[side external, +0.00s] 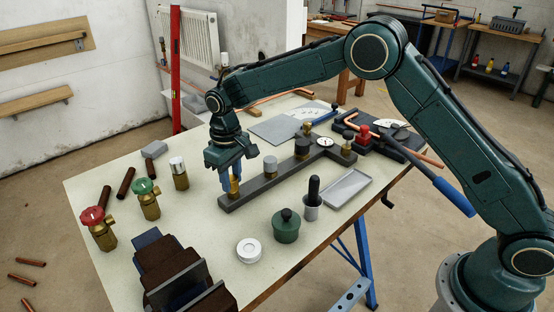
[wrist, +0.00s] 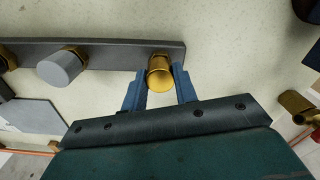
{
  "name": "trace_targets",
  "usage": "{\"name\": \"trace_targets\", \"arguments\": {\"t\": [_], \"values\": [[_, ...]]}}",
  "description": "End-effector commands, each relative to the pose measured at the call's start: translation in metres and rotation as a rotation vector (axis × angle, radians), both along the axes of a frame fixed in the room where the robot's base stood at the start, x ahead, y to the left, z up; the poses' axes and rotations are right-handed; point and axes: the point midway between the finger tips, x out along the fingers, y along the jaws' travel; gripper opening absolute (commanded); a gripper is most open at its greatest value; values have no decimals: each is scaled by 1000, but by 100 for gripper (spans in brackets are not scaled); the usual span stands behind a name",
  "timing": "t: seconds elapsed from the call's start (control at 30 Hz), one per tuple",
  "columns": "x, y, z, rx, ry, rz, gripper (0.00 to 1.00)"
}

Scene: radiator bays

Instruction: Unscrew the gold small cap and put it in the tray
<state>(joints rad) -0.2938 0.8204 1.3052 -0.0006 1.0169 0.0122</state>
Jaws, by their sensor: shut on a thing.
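The gold small cap (side external: 235,188) is at the left end of a dark grey bar (side external: 262,190) in the side view. In the wrist view the gold cap (wrist: 160,77) shows between the two blue fingers, at the end of the bar (wrist: 115,52). My gripper (side external: 231,184) points down and is shut on this cap; it also shows in the wrist view (wrist: 159,86). I cannot tell whether the cap is still threaded on. The grey rectangular tray (side external: 348,190) lies empty to the right of the bar.
Grey caps (side external: 270,165) and other gold fittings (side external: 346,147) stand along the bar. A dark-handled tool (side external: 313,190) and a green lidded pot (side external: 286,228) stand between the bar and the front edge. Valves (side external: 147,198) stand on the left.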

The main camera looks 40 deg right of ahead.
Motion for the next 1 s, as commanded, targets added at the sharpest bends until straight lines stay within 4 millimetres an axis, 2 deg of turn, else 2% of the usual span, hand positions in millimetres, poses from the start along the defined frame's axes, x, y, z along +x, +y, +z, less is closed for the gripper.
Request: {"name": "trace_targets", "arguments": {"t": [0.4,1.0], "values": [[0,0,0,0,0,298,0],[0,0,16,1,-2,290,0]]}}
